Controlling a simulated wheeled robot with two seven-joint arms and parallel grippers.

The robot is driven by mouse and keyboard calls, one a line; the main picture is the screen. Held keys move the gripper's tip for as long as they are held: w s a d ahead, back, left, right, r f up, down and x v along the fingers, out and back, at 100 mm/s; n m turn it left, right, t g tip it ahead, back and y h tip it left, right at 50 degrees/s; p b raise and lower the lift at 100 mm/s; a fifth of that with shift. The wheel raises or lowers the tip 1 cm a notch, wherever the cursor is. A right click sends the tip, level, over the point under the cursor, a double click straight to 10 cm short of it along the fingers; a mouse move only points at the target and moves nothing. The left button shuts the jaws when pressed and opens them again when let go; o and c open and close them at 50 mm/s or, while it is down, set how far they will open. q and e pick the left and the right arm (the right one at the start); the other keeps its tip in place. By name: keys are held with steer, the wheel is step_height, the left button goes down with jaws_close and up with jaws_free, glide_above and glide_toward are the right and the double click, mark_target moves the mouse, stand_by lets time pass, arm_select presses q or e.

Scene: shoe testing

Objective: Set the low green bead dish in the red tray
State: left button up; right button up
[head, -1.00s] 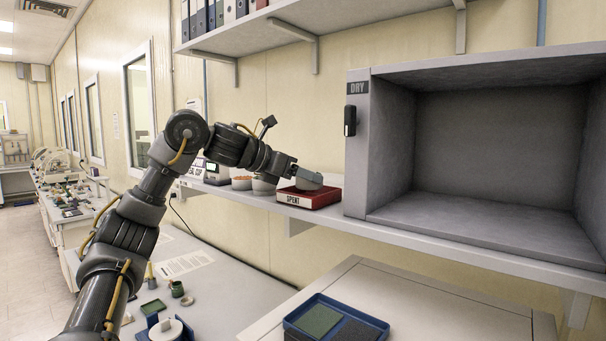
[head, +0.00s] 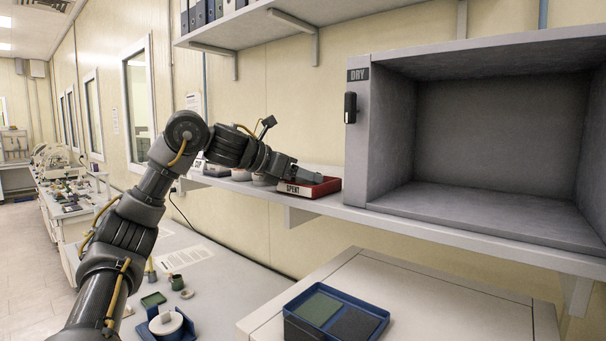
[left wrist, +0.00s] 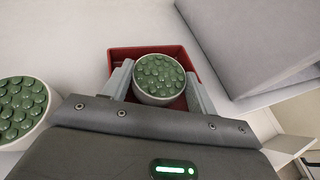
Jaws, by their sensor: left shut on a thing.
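The red tray, labelled SPENT (head: 329,187), sits on the wall shelf left of the DRY cabinet. It also shows in the left wrist view (left wrist: 117,60). My left gripper (head: 312,180) reaches down into the tray. In the left wrist view my left gripper (left wrist: 160,70) is shut on a pale round dish of green beads (left wrist: 156,97), one finger on each side. The dish is within the tray's outline; whether it touches the tray floor I cannot tell. In the head view the gripper and tray wall hide it. My right gripper is out of view.
Another pale dish of green beads (left wrist: 17,108) stands left of the tray. The grey DRY cabinet (head: 358,140) rises close to the tray's right. A blue tray with green and dark pads (head: 380,318) lies on the bench below.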

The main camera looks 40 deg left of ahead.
arm_select(q)
steer(key=shift+f, duration=0.25)
steer(key=o, duration=1.1)
steer(key=shift+d, duration=0.1)
steer(key=shift+s+a+r+b, duration=0.2)
steer(key=shift+s+a+b, duration=0.15)
steer(key=shift+s+b, duration=0.15)
steer(key=p+v, duration=0.2)
steer(key=v, duration=0.8)
